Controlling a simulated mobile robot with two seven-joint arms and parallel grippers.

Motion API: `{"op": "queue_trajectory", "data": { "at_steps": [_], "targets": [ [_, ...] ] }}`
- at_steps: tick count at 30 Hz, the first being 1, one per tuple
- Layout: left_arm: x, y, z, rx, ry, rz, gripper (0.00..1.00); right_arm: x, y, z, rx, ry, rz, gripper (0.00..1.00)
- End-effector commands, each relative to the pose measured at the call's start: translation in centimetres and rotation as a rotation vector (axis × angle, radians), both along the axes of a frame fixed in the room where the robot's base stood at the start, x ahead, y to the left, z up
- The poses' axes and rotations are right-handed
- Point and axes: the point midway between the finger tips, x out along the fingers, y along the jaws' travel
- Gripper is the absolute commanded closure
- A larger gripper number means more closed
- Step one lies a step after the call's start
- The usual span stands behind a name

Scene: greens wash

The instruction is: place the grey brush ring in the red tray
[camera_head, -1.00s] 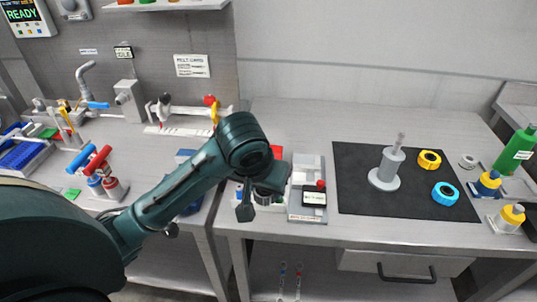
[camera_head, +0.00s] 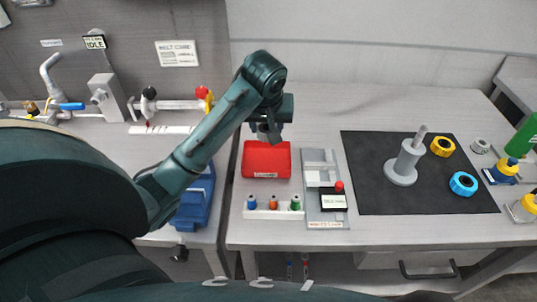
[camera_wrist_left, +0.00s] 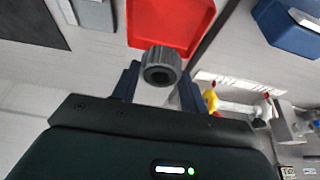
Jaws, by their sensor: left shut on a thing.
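The red tray (camera_head: 266,172) lies on the bench left of the grey fixture, with its label toward me. It also shows at the top of the left wrist view (camera_wrist_left: 172,18). My left gripper (camera_head: 266,132) is above the tray's far edge in the head view. In the left wrist view my left gripper (camera_wrist_left: 158,85) is shut on the grey brush ring (camera_wrist_left: 161,67), a ribbed dark grey ring with a round hole. The ring overlaps the tray's edge in that view and looks held above the bench. My right gripper is not in view.
A white rack with small coloured bottles (camera_head: 273,209) stands just in front of the tray. The grey fixture with a red button (camera_head: 322,187) is to its right. A black mat (camera_head: 375,150) holds a grey post (camera_head: 404,163), a yellow ring (camera_head: 442,147) and a blue ring (camera_head: 463,184).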

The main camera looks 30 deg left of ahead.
Motion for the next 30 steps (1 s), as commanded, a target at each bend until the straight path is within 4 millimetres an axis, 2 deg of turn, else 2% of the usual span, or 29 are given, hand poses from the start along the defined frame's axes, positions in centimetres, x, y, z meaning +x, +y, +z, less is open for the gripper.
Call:
{"op": "queue_trajectory", "data": {
  "at_steps": [4,12,17,24,30],
  "targets": [
    [0.1,0.3,-0.5,-0.002,0.005,0.016,0.79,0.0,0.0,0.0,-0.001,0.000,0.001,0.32],
    [0.1,0.4,-5.2,0.001,0.007,0.018,0.79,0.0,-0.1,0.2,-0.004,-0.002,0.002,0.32],
    [0.1,0.4,-6.7,0.000,0.006,0.017,0.79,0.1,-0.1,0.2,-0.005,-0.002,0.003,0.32],
    [0.1,0.4,-9.8,0.000,0.005,0.017,0.79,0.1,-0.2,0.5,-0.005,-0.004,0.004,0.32],
    [0.2,0.4,-10.1,0.000,0.002,0.017,0.79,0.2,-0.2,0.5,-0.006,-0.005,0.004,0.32]
  ]
}}
